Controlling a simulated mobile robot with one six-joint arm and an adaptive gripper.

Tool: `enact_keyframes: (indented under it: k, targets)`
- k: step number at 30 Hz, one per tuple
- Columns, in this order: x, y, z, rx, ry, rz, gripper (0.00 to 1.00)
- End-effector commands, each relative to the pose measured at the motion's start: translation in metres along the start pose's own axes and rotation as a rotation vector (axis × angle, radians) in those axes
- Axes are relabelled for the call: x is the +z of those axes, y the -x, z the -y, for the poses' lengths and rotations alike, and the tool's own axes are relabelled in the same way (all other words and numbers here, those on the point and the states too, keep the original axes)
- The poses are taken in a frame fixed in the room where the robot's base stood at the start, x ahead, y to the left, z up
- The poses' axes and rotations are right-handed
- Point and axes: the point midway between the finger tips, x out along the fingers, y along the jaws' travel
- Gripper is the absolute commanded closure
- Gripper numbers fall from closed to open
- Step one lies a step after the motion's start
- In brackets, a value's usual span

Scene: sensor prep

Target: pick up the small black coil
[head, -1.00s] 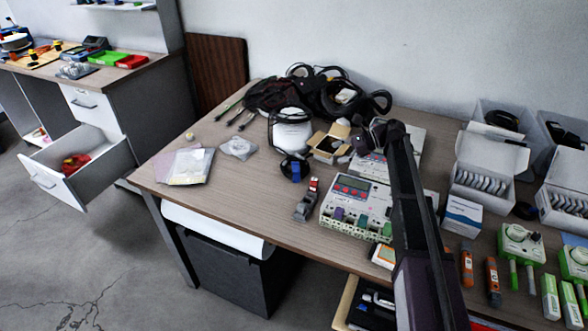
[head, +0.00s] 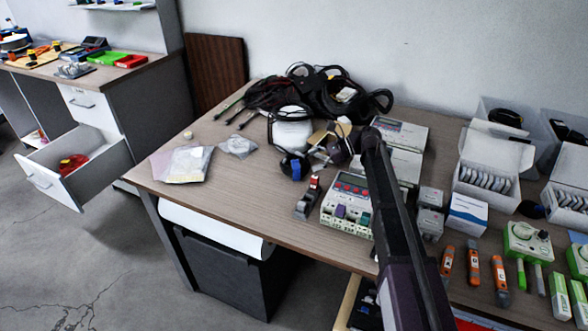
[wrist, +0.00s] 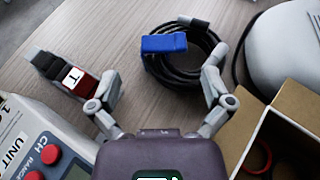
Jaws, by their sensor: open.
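The small black coil (wrist: 185,75) is a looped black cable with a blue connector (wrist: 164,44), lying on the wooden table beyond my gripper in the wrist view. In the head view the coil (head: 285,161) lies in front of a white rounded device, its blue end facing the front. My gripper (wrist: 162,72) is open and empty. Its right finger overlaps the coil's right side in the wrist view; I cannot tell whether they touch. Its left finger is over bare table near a grey-and-red part. In the head view my gripper (head: 328,148) is right of the coil, partly hidden by my arm.
An open cardboard box (wrist: 285,125) is close on the right, beside the white rounded device (wrist: 287,45). The grey-and-red part (wrist: 72,78) and a meter with red buttons (wrist: 42,150) are on the left. Bare table lies left of the coil (head: 240,180).

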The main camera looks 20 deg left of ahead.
Motion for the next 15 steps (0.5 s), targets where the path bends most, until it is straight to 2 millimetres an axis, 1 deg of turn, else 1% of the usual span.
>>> enact_keyframes:
  k: [11, 15]
  targets:
    - [0.0004, -0.0025, 0.0, 0.001, 0.001, 0.0, 0.0]
    - [-0.0007, -0.0092, 0.0005, 0.002, 0.001, 0.0, 0.0]
